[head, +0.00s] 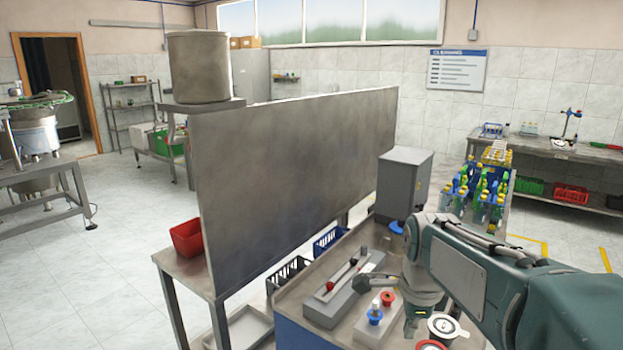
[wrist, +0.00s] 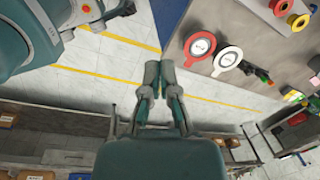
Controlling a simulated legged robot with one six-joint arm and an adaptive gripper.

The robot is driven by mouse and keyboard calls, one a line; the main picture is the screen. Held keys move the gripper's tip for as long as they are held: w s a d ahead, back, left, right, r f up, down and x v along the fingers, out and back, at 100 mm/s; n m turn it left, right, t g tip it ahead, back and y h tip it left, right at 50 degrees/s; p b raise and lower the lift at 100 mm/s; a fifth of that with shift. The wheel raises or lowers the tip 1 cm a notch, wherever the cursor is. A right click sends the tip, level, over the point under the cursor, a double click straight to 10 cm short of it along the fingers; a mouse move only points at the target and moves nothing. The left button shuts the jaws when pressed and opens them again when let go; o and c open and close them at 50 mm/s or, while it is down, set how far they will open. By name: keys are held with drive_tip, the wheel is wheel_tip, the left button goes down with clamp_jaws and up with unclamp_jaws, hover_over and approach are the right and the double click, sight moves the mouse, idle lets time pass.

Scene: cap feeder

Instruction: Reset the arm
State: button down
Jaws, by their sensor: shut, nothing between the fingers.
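My arm (head: 485,262) is teal and grey and reaches in from the right over the workbench in the head view. In the wrist view my gripper (wrist: 160,76) points up the picture, its two grey fingers together with nothing between them. Striped floor shows behind the fingertips, and the bench edge is to their right. In the head view a grey end piece (head: 365,284) sticks out left of the arm, low over the bench; I cannot clearly make out fingers there.
A grey box (head: 403,182) stands behind the arm, beside a rack of blue, green and yellow parts (head: 478,195). A large metal panel (head: 290,175) rises to the left. Red (wrist: 200,46) and white (wrist: 228,60) round-faced items sit near the bench edge. Floor at left is open.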

drive_tip(key=s+a+n+t, duration=0.1)
drive_tip(key=s+n+t, duration=0.3)
drive_tip(key=s+n, duration=1.2)
drive_tip(key=n, duration=0.3)
drive_tip(key=shift+s+f+n, duration=0.2)
drive_tip(key=shift+s+n, duration=0.1)
drive_tip(key=shift+s, duration=0.05)
